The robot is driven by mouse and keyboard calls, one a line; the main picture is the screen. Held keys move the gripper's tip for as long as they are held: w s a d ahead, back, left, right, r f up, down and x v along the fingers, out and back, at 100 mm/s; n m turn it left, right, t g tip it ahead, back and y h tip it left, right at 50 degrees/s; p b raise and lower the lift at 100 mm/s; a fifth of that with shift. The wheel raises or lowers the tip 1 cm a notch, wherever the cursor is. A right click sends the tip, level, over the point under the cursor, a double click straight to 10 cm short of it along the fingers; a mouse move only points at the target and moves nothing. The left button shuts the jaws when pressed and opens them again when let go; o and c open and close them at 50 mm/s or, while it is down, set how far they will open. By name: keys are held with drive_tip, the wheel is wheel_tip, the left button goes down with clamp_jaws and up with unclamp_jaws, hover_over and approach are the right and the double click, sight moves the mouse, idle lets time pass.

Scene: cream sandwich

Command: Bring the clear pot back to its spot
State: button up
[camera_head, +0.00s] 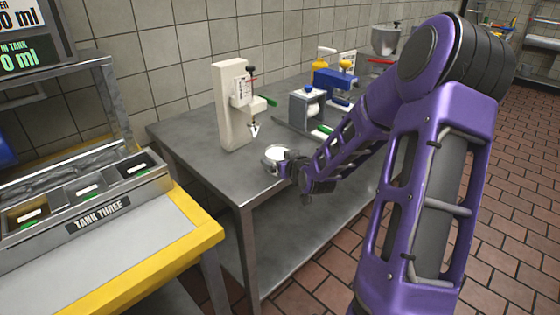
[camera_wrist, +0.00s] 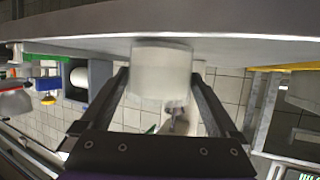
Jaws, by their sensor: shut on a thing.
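The clear pot (camera_head: 274,154) looks whitish, with white contents showing at its open top. It is near the front edge of the steel table (camera_head: 205,160). My gripper (camera_head: 289,162) is shut on it from the right in the head view. In the wrist view the pot (camera_wrist: 161,68) sits between my two fingers, one on each side, against the table's grey edge. I cannot tell whether its base touches the table. The pot's spot is not clearly identifiable in these frames.
A cream dispenser stand (camera_head: 231,105) with a pointed nozzle stands behind the pot. The yellow-edged TANK THREE counter (camera_head: 130,240) is at left. The table's near left corner is clear.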

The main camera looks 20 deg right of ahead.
drive_tip(key=shift+f, duration=0.1)
drive_tip(key=o, duration=1.2)
drive_tip(key=shift+o, duration=0.2)
drive_tip(key=shift+r, duration=0.25)
drive_tip(key=p+v, duration=0.2)
drive_tip(key=v, duration=1)
drive_tip(key=shift+p, duration=0.3)
drive_tip(key=shift+a+f, duration=0.1)
